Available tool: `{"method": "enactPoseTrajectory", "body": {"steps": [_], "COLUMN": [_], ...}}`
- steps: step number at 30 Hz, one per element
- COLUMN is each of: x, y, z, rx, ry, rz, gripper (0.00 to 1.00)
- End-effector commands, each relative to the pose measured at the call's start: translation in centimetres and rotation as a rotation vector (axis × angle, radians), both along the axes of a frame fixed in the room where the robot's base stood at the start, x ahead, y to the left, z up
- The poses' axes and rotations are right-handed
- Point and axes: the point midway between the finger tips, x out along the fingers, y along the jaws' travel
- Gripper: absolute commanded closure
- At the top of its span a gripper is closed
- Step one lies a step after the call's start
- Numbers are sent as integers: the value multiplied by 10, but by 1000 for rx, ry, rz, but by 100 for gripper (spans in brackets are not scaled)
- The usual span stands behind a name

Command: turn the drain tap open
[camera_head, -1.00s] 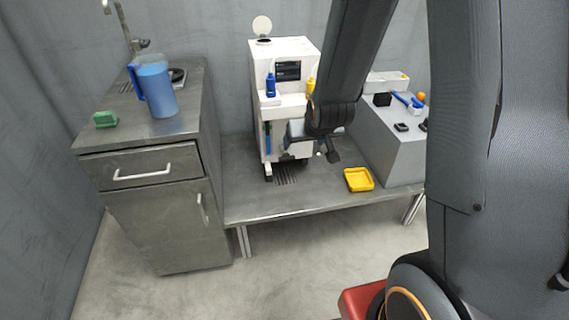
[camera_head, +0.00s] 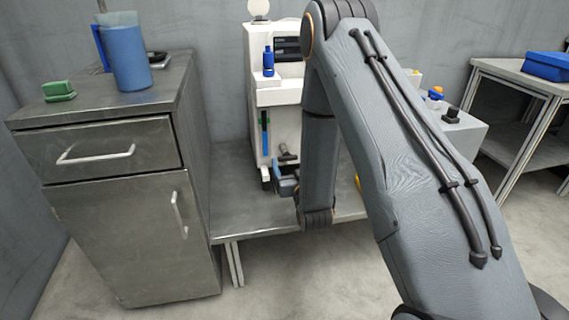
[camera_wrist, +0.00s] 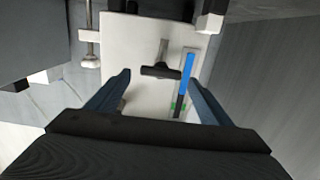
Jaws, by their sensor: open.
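The white machine (camera_head: 284,115) stands on the low metal bench, and the arm hides its right part. In the wrist view its white front panel (camera_wrist: 118,50) carries a tap (camera_wrist: 161,71) with a grey stem and a dark crossbar, which I take as the drain tap. The tap also shows small and dark in the head view (camera_head: 287,154), low on the machine's front. My gripper (camera_wrist: 160,80) is open, its two blue fingers apart on either side of the tap's crossbar in the picture. Nothing is held. Whether the fingers touch the tap cannot be told.
A blue level strip (camera_wrist: 187,70) is close to the right finger. The metal bench (camera_head: 240,190) is clear at its left. A metal cabinet (camera_head: 110,190) stands left, with a blue jug (camera_head: 130,58) and green block (camera_head: 59,91). A side table (camera_head: 510,85) stands far right.

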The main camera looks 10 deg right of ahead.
Motion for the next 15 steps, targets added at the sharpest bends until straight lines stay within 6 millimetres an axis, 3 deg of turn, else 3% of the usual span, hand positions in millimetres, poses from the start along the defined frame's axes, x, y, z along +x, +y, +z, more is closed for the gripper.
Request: {"method": "enactPoseTrajectory", "body": {"steps": [8, 15], "x": [12, 48], "y": [0, 0], "z": [-9, -9], "rx": [0, 0], "ry": [-40, -40], "rz": [0, 0], "gripper": [27, 27]}}
